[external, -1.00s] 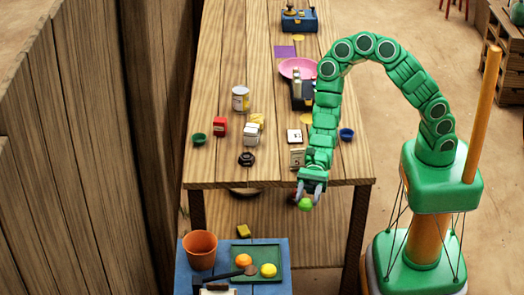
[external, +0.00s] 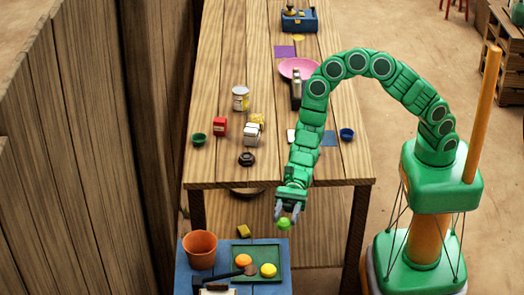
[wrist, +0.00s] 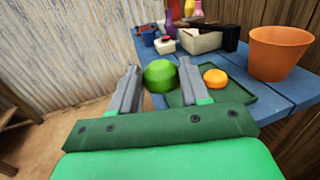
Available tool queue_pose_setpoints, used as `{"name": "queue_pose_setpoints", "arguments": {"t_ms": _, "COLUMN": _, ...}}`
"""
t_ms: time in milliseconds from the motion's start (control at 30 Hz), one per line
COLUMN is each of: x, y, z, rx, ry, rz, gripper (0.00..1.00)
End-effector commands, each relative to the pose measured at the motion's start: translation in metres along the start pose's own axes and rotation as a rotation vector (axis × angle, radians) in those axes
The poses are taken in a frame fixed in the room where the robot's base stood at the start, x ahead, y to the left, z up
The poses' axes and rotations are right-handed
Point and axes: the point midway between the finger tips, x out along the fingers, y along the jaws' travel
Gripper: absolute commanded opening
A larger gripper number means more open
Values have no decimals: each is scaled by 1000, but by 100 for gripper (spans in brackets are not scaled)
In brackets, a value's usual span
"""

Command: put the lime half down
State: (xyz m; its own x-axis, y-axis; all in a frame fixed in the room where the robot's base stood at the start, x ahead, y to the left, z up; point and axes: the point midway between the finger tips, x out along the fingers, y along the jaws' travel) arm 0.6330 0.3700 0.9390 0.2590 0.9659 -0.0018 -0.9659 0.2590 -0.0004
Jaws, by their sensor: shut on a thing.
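The lime half (external: 284,224) is bright green and held between the two grey fingers of my gripper (external: 287,212), in the air just above the back right part of the blue stand. In the wrist view the lime half (wrist: 160,76) shows between the fingertips of my gripper (wrist: 160,84). A dark green tray (external: 272,250) lies on the blue stand below and to the left of the lime. An orange fruit piece (external: 243,261) and a yellow one (external: 268,270) sit on the tray. In the wrist view the orange piece (wrist: 215,78) is right of my gripper.
The blue stand (external: 187,258) also carries a terracotta pot (external: 200,250) and a dark-headed hammer-like tool (external: 228,274). The long wooden table (external: 225,170) stands behind, with jars, small boxes and a pink plate (external: 297,68). A yellow sponge-like block (external: 244,231) lies between them.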

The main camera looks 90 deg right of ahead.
Motion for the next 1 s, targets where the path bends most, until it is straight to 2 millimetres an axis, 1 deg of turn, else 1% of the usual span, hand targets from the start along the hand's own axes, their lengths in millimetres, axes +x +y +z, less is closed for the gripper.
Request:
{"name": "queue_pose_setpoints", "arguments": {"t_ms": 67, "x": 10, "y": -7, "z": -6, "rx": -2, "ry": -2, "rz": 4, "gripper": 17}}
{"name": "queue_pose_setpoints", "arguments": {"t_ms": 200, "x": 16, "y": -14, "z": -22, "rx": 1, "ry": 2, "rz": 2, "gripper": 17}}
{"name": "queue_pose_setpoints", "arguments": {"t_ms": 500, "x": 32, "y": -30, "z": -47, "rx": 2, "ry": -1, "rz": 2, "gripper": 17}}
{"name": "queue_pose_setpoints", "arguments": {"t_ms": 600, "x": 35, "y": -33, "z": -52, "rx": 1, "ry": 0, "rz": 1, "gripper": 17}}
{"name": "queue_pose_setpoints", "arguments": {"t_ms": 867, "x": 38, "y": -37, "z": -58, "rx": 0, "ry": -1, "rz": 0, "gripper": 17}}
{"name": "queue_pose_setpoints", "arguments": {"t_ms": 1000, "x": 42, "y": -42, "z": -67, "rx": 0, "ry": 0, "rz": 0, "gripper": 17}}
